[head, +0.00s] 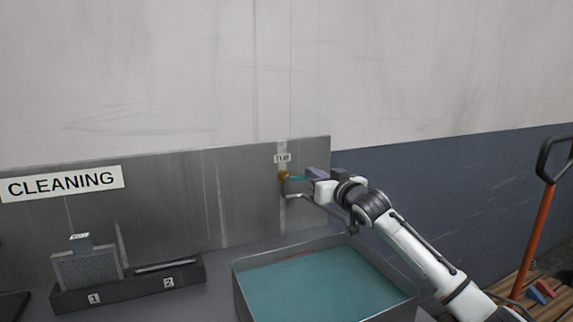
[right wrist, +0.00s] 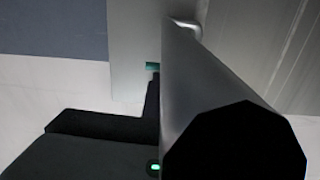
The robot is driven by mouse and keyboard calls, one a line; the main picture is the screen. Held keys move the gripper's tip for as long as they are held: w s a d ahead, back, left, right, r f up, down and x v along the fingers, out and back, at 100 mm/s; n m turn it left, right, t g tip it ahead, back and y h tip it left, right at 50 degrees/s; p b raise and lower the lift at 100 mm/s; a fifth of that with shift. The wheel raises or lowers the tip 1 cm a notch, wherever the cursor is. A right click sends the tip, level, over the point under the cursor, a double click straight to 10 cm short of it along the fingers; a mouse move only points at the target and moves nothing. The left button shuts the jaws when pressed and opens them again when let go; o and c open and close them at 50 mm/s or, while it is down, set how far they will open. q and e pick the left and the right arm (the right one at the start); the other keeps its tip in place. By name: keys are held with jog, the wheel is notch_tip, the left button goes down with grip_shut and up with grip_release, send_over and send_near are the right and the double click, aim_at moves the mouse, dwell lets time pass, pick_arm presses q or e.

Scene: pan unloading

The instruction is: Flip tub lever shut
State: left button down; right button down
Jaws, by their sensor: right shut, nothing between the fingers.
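The tub lever (head: 297,178) is a small teal handle on a brass fitting (head: 284,175), under a small label on the grey back panel. My right gripper (head: 312,184) is shut and empty, close to the lever's right side. I cannot tell whether they touch. In the right wrist view a small teal piece (right wrist: 152,67), likely the lever, shows at the tip of the dark finger. A large grey pipe (right wrist: 195,95) hides much of that view. The tub (head: 241,295) stands below, with teal water inside. My left gripper is out of view.
A grey spout (head: 310,199) bends out below the lever, close to my right gripper. A dark rack (head: 130,288) numbered 1 and 2 stands left of the tub, under a CLEANING sign (head: 62,184). An orange-handled tool (head: 537,235) stands far right.

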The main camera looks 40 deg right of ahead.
jog(key=s+a+r+p, duration=0.2)
jog(key=s+a+r, duration=0.1)
jog(key=s, duration=0.7)
jog(key=shift+s+a+r, duration=0.15)
jog(key=shift+s+r, duration=0.05)
jog(key=shift+r, duration=0.4)
